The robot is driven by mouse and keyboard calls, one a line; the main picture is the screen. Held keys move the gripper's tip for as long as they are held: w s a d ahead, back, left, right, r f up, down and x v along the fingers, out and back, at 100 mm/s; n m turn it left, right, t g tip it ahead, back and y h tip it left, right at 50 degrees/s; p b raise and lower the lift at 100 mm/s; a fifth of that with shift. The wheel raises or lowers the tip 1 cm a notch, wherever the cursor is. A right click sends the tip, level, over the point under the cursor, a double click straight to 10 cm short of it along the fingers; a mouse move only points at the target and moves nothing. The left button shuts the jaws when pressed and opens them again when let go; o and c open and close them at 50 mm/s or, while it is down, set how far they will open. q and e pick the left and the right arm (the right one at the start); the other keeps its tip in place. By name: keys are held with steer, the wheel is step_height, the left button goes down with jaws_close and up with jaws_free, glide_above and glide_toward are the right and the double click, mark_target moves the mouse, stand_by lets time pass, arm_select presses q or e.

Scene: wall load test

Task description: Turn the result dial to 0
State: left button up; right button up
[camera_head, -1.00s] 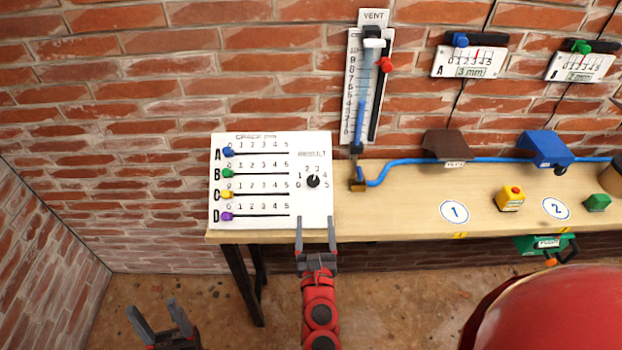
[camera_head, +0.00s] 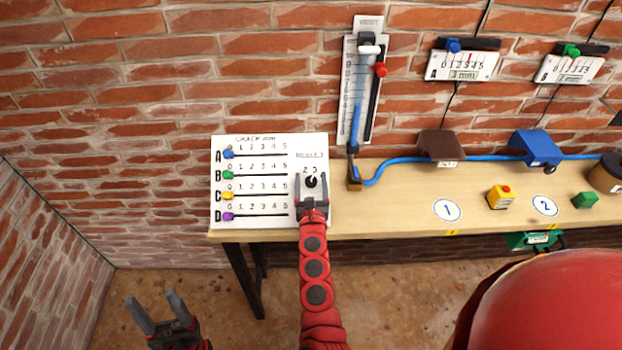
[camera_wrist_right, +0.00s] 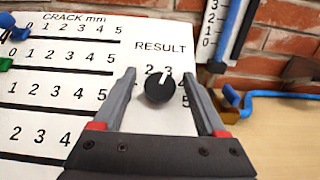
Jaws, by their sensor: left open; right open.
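The result dial (camera_head: 311,181) is a round black knob with a white pointer mark on the white panel (camera_head: 262,139). It also shows in the right wrist view (camera_wrist_right: 160,87), below the word RESULT, its mark tilted slightly right of straight up, near the 3. My right gripper (camera_head: 311,178) is open, its two fingers on either side of the dial; in the right wrist view (camera_wrist_right: 158,80) gaps show between knob and fingers. The fingers hide some of the scale numbers. My left gripper (camera_head: 153,298) is open and empty, low at the left, away from the panel.
Blue, green, yellow and purple sliders sit at 0 on the panel's left. The wooden bench (camera_head: 400,207) carries a blue hose (camera_head: 385,165), a yellow block with a red button (camera_head: 500,197) and a green block (camera_head: 585,200). A vent gauge (camera_head: 360,90) hangs on the brick wall.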

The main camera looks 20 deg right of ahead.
jaws_close()
stand_by(0.4)
